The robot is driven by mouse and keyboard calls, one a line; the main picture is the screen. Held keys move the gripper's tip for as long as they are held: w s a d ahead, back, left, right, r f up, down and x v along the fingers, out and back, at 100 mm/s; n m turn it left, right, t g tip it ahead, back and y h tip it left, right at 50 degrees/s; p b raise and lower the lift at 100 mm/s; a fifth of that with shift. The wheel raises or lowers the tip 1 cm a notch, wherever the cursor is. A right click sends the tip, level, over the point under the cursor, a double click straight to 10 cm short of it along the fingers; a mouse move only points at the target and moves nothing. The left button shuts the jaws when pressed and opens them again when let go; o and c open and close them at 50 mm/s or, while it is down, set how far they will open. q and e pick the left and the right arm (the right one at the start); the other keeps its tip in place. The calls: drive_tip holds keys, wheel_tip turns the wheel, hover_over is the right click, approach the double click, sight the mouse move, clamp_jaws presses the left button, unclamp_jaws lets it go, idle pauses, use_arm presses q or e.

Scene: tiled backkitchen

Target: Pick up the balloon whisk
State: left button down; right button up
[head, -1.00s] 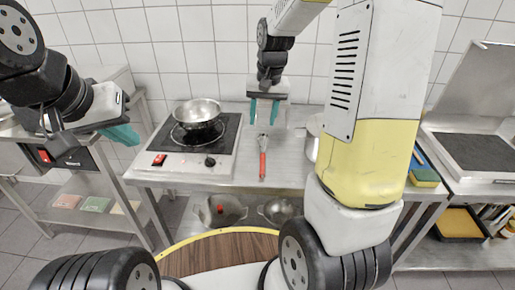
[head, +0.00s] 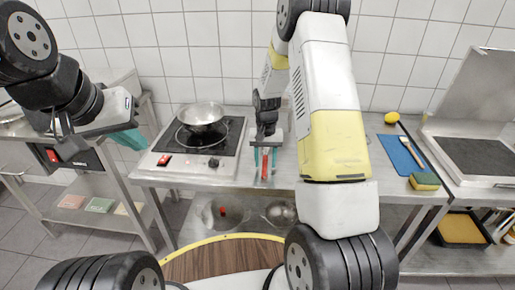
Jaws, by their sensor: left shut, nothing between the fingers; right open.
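A utensil with a red handle, which looks like the balloon whisk (head: 264,170), lies on the steel table (head: 225,177) right of the hot plate. Its far end is hidden behind my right gripper. My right gripper (head: 265,160) points down over the handle, one teal finger on each side of it. It is open; I cannot tell whether the fingers touch the handle. My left gripper (head: 131,139) is shut and empty, left of the hot plate and well away from the whisk.
A metal pan (head: 201,114) sits on the hot plate (head: 168,138). To the right are a blue board (head: 397,154), a yellow lemon (head: 392,117) and a sponge (head: 425,182). Bowls (head: 281,213) stand on the shelf below. My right arm hides part of the table.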

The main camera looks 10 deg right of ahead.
drive_tip(key=shift+f, duration=0.55)
clamp_jaws()
drive_tip(key=shift+r, duration=0.8)
wheel_tip(320, 180, up, 2)
drive_tip(key=shift+r, duration=0.2)
drive_tip(key=s+a, duration=0.2)
drive_tip(key=s, duration=0.5)
drive_tip(key=s+a+r, duration=0.1)
drive_tip(key=s+a, duration=0.2)
drive_tip(key=s, duration=0.5)
